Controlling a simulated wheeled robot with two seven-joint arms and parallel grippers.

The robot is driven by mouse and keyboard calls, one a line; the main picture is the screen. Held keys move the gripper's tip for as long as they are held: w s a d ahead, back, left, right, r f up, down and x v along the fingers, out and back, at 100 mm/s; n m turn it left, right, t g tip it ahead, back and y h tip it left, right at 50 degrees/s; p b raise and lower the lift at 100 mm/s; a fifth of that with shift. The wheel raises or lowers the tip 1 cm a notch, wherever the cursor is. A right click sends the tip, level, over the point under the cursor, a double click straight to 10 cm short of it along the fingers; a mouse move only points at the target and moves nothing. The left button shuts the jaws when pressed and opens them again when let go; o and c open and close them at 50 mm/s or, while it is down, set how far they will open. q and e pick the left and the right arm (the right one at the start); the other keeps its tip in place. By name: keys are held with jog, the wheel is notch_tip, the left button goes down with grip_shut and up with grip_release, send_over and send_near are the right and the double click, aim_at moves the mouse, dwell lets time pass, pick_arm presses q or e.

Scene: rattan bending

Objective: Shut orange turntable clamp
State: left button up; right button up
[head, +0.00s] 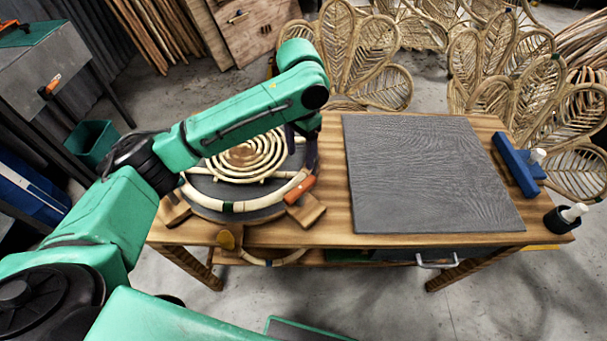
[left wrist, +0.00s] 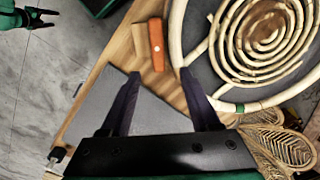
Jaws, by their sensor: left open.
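The orange clamp (head: 300,189) is a short orange bar at the front right rim of the dark round turntable (head: 202,189). It also shows in the left wrist view (left wrist: 157,45), lying beside the pale rattan hoop and apart from it in the picture. A rattan coil (head: 247,152) rests on the turntable. My left gripper (head: 303,145) is above the turntable's right side, behind the clamp. Its two fingers (left wrist: 160,97) are spread and empty, with the clamp beyond the gap. My right gripper (left wrist: 45,17) shows small at the upper left, its prongs apart.
A grey mat (head: 430,175) covers the right of the wooden table (head: 334,220). Wooden blocks (head: 306,210) flank the turntable. Woven rattan panels (head: 370,60) stand behind.

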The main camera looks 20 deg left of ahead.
aim_at(300, 188)
pick_arm(q)
jog(key=s+f, duration=0.2)
jog(key=f, duration=0.1)
jog(key=shift+s+f, duration=0.1)
jog(key=shift+f, duration=0.15)
notch_tip(300, 188, down, 3)
jog(key=shift+r+p, duration=0.15)
jog(key=shift+p, duration=0.25)
jog(key=f, duration=0.2)
jog(key=w+f, duration=0.1)
jog(key=f, duration=0.2)
jog(key=shift+w+f, duration=0.25)
jog(key=shift+f, duration=0.05)
jog(key=shift+s+f, duration=0.1)
jog(key=shift+f, duration=0.1)
jog(key=shift+s, duration=0.15)
jog(key=shift+c, duration=0.3)
grip_shut()
pick_arm(e)
jog(key=s, duration=0.1)
jog(key=s+r, duration=0.1)
jog(key=s, duration=0.1)
jog(key=shift+s, duration=0.1)
